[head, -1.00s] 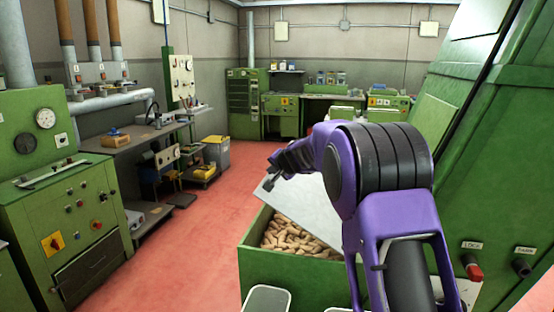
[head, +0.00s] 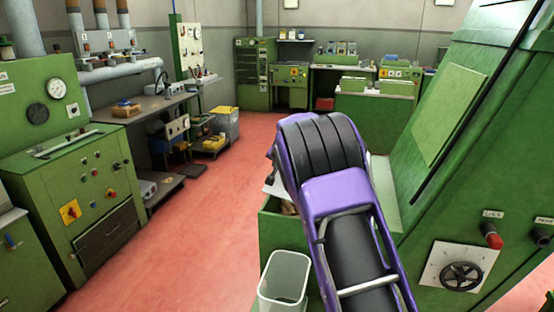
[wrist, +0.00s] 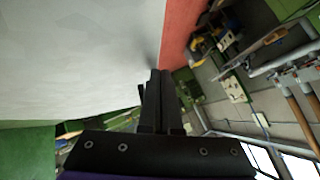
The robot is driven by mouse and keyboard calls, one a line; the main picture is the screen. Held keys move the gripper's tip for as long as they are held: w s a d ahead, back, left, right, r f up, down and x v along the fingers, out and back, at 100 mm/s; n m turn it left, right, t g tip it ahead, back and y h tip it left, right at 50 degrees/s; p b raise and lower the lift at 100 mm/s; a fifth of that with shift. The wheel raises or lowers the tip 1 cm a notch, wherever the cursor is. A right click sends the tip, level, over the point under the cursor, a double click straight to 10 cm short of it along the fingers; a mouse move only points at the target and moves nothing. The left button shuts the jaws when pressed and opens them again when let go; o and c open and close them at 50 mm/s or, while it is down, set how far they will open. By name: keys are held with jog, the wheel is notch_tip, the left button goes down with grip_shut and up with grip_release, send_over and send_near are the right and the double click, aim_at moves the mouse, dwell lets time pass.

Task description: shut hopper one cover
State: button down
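The green hopper box (head: 283,238) stands left of the tall green machine, mostly hidden behind my arm in the head view. A sliver of brown corks (head: 288,209) shows at its opening. A pale strip of the grey cover (head: 271,190) shows beside my arm, so its angle is hard to tell there. In the wrist view the cover (wrist: 75,65) fills the upper left as a broad flat panel. My gripper (wrist: 160,75) has its dark fingers together at the panel's edge. I see nothing clearly held between them; contact with the cover is unclear. The head view hides the gripper.
A pale open bin (head: 286,280) stands before the hopper. The green machine (head: 470,150) with a red lock knob (head: 491,236) and black handwheel (head: 461,276) closes off the right. Red floor (head: 200,230) is free on the left, up to a green control cabinet (head: 75,195).

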jog(key=shift+w+a+f+b, duration=0.1)
jog(key=shift+a+f+b, duration=0.15)
jog(key=shift+f, duration=0.55)
jog(key=shift+a+f+b, duration=0.1)
jog(key=shift+f+b, duration=0.1)
jog(key=shift+f, duration=0.6)
